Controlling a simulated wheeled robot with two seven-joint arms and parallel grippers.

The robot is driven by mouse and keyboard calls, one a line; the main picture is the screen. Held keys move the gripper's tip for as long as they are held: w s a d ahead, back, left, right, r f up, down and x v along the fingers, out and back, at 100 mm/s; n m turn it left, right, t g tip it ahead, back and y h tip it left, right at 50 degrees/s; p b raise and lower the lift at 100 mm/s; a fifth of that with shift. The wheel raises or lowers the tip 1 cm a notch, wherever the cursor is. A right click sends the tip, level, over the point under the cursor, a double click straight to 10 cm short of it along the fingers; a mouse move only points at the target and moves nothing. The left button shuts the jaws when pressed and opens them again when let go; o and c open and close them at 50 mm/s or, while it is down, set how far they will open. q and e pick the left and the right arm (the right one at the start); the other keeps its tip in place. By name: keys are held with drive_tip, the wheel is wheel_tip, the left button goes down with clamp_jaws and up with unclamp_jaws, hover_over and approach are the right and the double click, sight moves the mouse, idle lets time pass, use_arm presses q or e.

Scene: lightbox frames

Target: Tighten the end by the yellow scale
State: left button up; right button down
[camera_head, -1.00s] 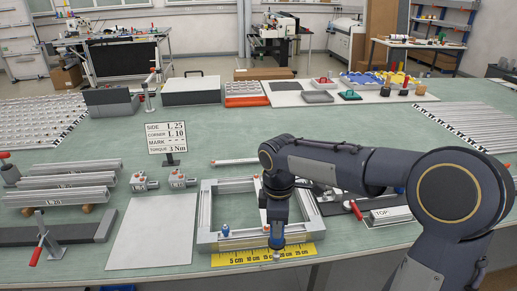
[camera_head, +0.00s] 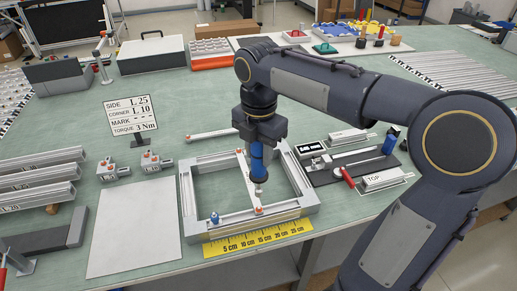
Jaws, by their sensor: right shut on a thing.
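An aluminium frame (camera_head: 188,205) lies on the green table, with a lighter bar (camera_head: 232,180) across its inside. The yellow scale (camera_head: 258,236) lies along the frame's front side. The bar's end by the yellow scale (camera_head: 258,210) shows a small orange spot; its far end (camera_head: 240,151) shows another. My right gripper (camera_head: 257,140) points down over the frame, shut on a blue-handled driver (camera_head: 257,160). The driver's pale lower end shows just behind the near bar end; I cannot tell its height above the bar. My left gripper is not in view.
A small blue-topped piece (camera_head: 214,218) sits on the frame's front left corner. A sign (camera_head: 136,116) reads torque 3 Nm. Two metal blocks (camera_head: 114,168) stand left of the frame. A dark tray (camera_head: 350,165) with a red-handled clamp lies right. A grey plate (camera_head: 130,230) lies bare.

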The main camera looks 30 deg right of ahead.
sight(259, 175)
drive_tip(key=shift+f+b, duration=1.6)
drive_tip(key=shift+f, duration=0.75)
drive_tip(key=shift+s+p, duration=0.1)
drive_tip(key=shift+p, duration=0.3)
drive_tip(key=shift+f+b, duration=0.8)
drive_tip(key=shift+f, duration=0.35)
drive_tip(key=shift+s+f, duration=0.1)
drive_tip(key=shift+f, duration=0.15)
idle(3.5)
